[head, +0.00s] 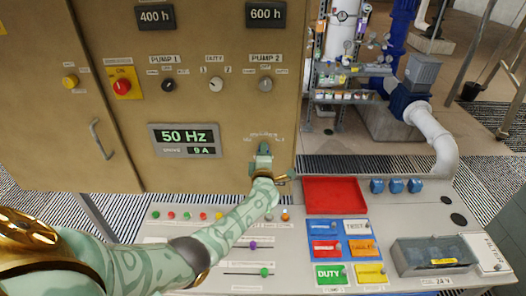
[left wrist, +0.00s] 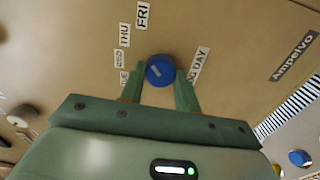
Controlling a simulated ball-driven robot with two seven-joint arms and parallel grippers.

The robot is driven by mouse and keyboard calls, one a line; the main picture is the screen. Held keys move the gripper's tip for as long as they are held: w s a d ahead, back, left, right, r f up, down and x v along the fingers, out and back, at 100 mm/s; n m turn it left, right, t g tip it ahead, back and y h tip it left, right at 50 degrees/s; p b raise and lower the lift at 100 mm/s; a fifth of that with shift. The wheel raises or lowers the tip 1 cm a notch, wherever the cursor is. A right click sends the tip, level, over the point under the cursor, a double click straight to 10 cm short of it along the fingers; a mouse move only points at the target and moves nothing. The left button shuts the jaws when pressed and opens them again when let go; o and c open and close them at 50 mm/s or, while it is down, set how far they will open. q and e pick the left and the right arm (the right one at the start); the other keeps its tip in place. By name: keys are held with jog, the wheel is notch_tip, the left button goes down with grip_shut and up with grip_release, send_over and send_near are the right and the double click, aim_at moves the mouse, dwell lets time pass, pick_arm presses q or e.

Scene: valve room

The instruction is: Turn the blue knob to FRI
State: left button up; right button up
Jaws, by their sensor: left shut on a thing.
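The blue knob (left wrist: 159,70) is on the tan cabinet face, between the two green fingers of my left gripper (left wrist: 160,88). The gripper is shut on it. The knob has a pale mark on its face; I cannot tell exactly which label it points at. The FRI label (left wrist: 142,15) is above the knob and slightly left, with the THU label (left wrist: 125,34) and others curving down its left side. In the head view my left gripper (head: 263,152) is at the cabinet's lower right, and the knob is hidden behind it. My right gripper is not in view.
Above are the red knob (head: 122,86), the PUMP 1 knob (head: 168,85) and the PUMP 2 knob (head: 265,84).

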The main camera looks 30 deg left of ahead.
pick_arm(q)
jog(key=shift+f+m+p, duration=0.1)
jog(key=shift+m+p, duration=0.3)
jog(key=shift+m, duration=0.7)
jog(key=shift+d, duration=0.1)
jog(key=o, duration=1)
jog(key=p+v, duration=0.4)
jog(key=v, duration=1.2)
jog(key=shift+s+d, duration=0.1)
jog(key=shift+m, duration=0.3)
